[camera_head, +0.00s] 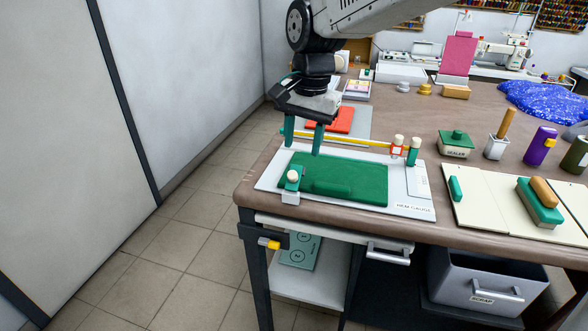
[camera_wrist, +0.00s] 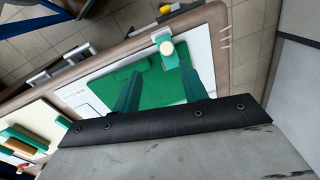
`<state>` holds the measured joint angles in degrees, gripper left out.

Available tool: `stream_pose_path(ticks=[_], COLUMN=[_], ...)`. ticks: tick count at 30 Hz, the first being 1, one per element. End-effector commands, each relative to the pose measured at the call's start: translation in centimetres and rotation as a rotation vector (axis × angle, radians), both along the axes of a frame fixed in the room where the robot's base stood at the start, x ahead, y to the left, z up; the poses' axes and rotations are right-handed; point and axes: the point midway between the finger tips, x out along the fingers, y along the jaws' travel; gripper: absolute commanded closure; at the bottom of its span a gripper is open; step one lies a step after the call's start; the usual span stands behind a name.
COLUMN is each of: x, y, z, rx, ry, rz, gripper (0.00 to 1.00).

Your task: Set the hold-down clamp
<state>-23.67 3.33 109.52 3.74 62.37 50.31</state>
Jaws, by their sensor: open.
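A white hem gauge board (camera_head: 270,178) lies at the table's near left corner with a green cloth (camera_head: 345,180) on it. A small green clamp with a cream knob (camera_head: 293,178) stands at the cloth's left front corner; it also shows in the wrist view (camera_wrist: 168,48). I cannot tell whether it presses on the cloth. My gripper (camera_head: 303,147), with teal fingers, is open and empty above the board's left part, behind the clamp and apart from it. In the wrist view my gripper (camera_wrist: 161,68) has the cloth and clamp beyond its fingertips.
A yellow ruler strip (camera_head: 345,140) runs along the board's back, with a red, cream-topped slider (camera_head: 397,149) and a green post (camera_head: 413,153) at its right end. A sealer (camera_head: 456,143), cream boards and tools stand right. A grey scrap bin (camera_head: 485,285) is below. Floor is clear left.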

Motion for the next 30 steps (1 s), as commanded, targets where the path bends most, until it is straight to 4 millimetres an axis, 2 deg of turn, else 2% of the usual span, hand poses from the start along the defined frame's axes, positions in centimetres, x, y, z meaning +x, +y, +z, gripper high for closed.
stream_pose_path(ticks=[3,18,29,30], x=[0.7,1.1,1.2,1.2], y=[1.1,1.7,1.7,1.7], z=[-0.8,-7.6,-8.3,-8.3], rx=[0.002,0.003,0.004,0.004], ry=[0.006,0.008,0.005,0.005], rz=[-0.018,-0.023,-0.022,-0.022], gripper=[0.57,0.57,0.57,0.62])
